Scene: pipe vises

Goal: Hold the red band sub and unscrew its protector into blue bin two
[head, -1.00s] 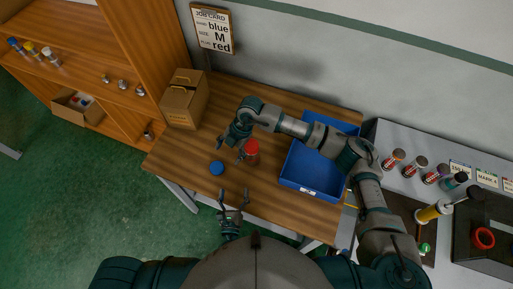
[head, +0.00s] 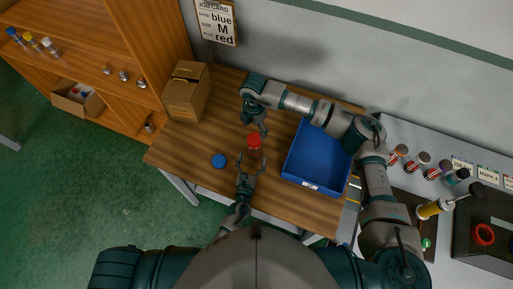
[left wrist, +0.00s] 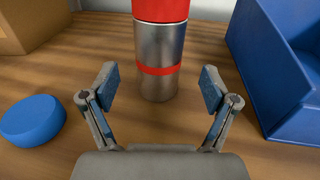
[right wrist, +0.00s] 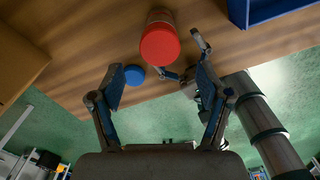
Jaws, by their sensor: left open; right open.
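The sub (left wrist: 157,60) is a steel cylinder with a red band, upright on the wooden table. A red protector (right wrist: 160,46) caps its top. In the head view the red cap (head: 254,140) shows mid-table. My left gripper (head: 250,164) is open just in front of the sub, its fingers (left wrist: 159,85) apart on either side of the sub's near face. My right gripper (head: 257,129) is open behind and near the sub; in its wrist view the cap lies beyond its fingertips (right wrist: 160,72). A blue bin (head: 313,185) stands to the right; its label is unreadable.
A loose blue cap (head: 219,161) lies left of the sub, near the front edge. A cardboard box (head: 187,92) stands at the table's left back. A job card (head: 216,20) hangs on the wall. Several banded cylinders (head: 418,161) stand on the right bench.

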